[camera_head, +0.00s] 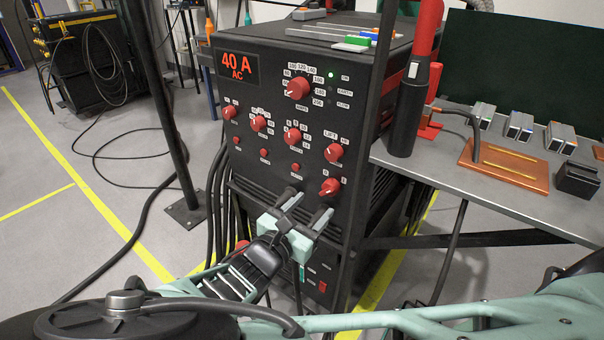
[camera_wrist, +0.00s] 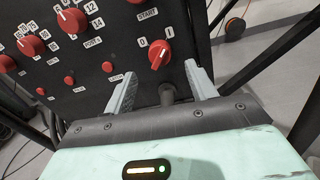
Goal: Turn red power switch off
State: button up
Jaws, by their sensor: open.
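The red power switch (camera_head: 330,186) is a rotary knob at the lower right of the black machine's front panel (camera_head: 262,175). In the wrist view the knob (camera_wrist: 160,54) sits between the marks 0 and 1, and its white line slants toward the 1. My gripper (camera_head: 307,203) is open in front of the lower panel, below the knob. In the wrist view its fingers (camera_wrist: 163,76) stand apart on either side below the knob. Nothing is held between them. A dark round plug or socket (camera_wrist: 167,95) shows between the fingers.
Several other red knobs (camera_head: 293,136) cover the panel above. The display (camera_head: 237,67) reads 40 A AC, and a small green light (camera_head: 331,74) glows. A dark post and a grey table (camera_head: 450,172) with small blocks stand right. Cables hang at the left.

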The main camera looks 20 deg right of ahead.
aim_at(326, 192)
jog(key=b+x, duration=0.2)
jog(key=x, duration=0.4)
jog(key=shift+w+d, duration=0.15)
jog(key=c, duration=1)
